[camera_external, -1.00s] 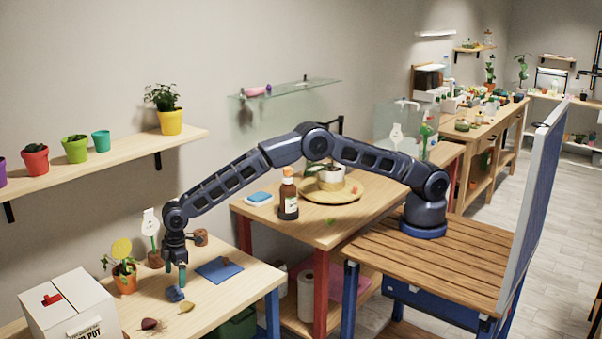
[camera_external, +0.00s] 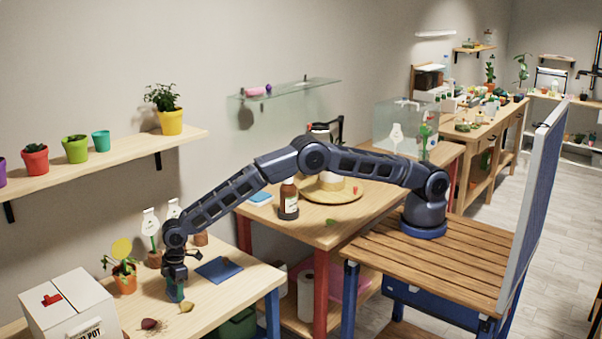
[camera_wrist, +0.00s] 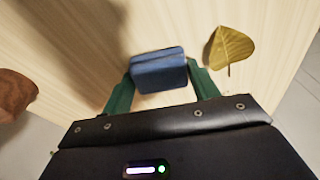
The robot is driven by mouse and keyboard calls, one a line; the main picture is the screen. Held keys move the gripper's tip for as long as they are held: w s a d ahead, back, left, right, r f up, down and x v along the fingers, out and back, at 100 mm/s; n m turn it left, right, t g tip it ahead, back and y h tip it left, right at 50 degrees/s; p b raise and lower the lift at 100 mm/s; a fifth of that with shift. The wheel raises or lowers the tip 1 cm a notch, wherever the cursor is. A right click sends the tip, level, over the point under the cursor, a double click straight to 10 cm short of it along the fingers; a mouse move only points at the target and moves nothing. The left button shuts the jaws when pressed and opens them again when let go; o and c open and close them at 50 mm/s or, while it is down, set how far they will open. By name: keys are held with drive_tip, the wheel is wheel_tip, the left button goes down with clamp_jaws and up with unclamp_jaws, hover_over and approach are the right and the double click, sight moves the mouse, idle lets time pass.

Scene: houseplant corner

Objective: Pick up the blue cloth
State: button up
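A small, folded-looking blue cloth (camera_wrist: 158,70) lies on the light wooden table between the two green fingers of my gripper (camera_wrist: 160,82) in the wrist view. The fingers are wide apart, one on each side of it; whether they touch its sides is hard to tell. In the external view my gripper (camera_external: 174,290) is low over the near table and largely hides this blue piece. A larger flat blue sheet (camera_external: 219,270) lies on the same table, just right of my gripper.
A yellowish leaf (camera_wrist: 230,47) lies close right of the fingers. A brown rounded thing (camera_wrist: 14,92) is at the wrist view's left edge. A potted plant (camera_external: 125,280), a dark red thing (camera_external: 150,324) and a white box (camera_external: 70,308) stand or lie left of my gripper.

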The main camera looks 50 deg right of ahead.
drive_tip(key=c, duration=0.4)
drive_tip(key=shift+o, duration=0.2)
